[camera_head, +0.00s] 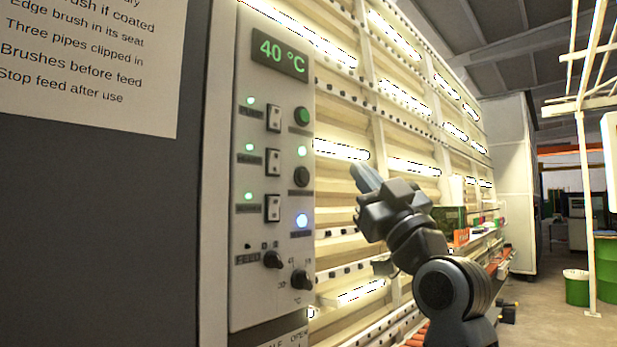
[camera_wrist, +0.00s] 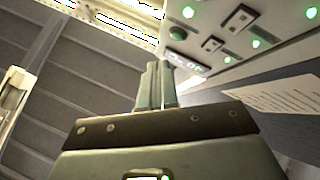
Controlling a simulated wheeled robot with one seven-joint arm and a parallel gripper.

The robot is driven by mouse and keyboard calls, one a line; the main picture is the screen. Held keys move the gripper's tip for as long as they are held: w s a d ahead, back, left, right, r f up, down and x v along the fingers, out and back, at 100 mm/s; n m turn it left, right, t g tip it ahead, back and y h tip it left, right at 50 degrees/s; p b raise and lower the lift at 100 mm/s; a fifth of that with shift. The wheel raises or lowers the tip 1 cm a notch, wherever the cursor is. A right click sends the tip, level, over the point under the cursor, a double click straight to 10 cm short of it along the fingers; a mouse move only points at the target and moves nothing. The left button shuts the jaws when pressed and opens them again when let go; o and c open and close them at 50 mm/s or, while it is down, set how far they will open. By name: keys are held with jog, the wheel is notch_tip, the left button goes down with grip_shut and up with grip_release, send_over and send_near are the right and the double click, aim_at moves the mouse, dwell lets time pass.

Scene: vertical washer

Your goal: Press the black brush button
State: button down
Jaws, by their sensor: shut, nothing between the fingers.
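The control panel (camera_head: 272,200) stands upright left of centre in the head view. The black round button (camera_head: 301,176) is in its right column, below a lit green lamp (camera_head: 302,151) and above a lit blue-white lamp (camera_head: 302,220). Its label is too small to read. My gripper (camera_head: 360,173) is shut and empty, right of the panel and apart from the button, fingers pointing up and left. In the wrist view the shut fingers (camera_wrist: 156,84) point up, with part of the panel (camera_wrist: 222,45) at upper right; I cannot make out the black button there.
A green button (camera_head: 302,116) sits above the black one. Rocker switches (camera_head: 273,162) line the left column, and two knobs (camera_head: 273,260) (camera_head: 301,279) are below. The washer's lit frame (camera_head: 390,130) is behind my arm. Open floor (camera_head: 550,315) lies at right.

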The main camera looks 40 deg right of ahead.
aim_at(304, 177)
jog(key=shift+w, duration=0.1)
jog(key=w, duration=0.8)
jog(key=shift+w+a, duration=0.2)
jog(key=shift+w, duration=0.1)
jog(key=shift+w, duration=0.1)
dwell(1.9)
jog(key=shift+w, duration=0.3)
jog(key=shift+w, duration=0.45)
dwell(0.7)
dwell(0.3)
jog(key=shift+s+b, duration=0.3)
jog(key=shift+s, duration=0.55)
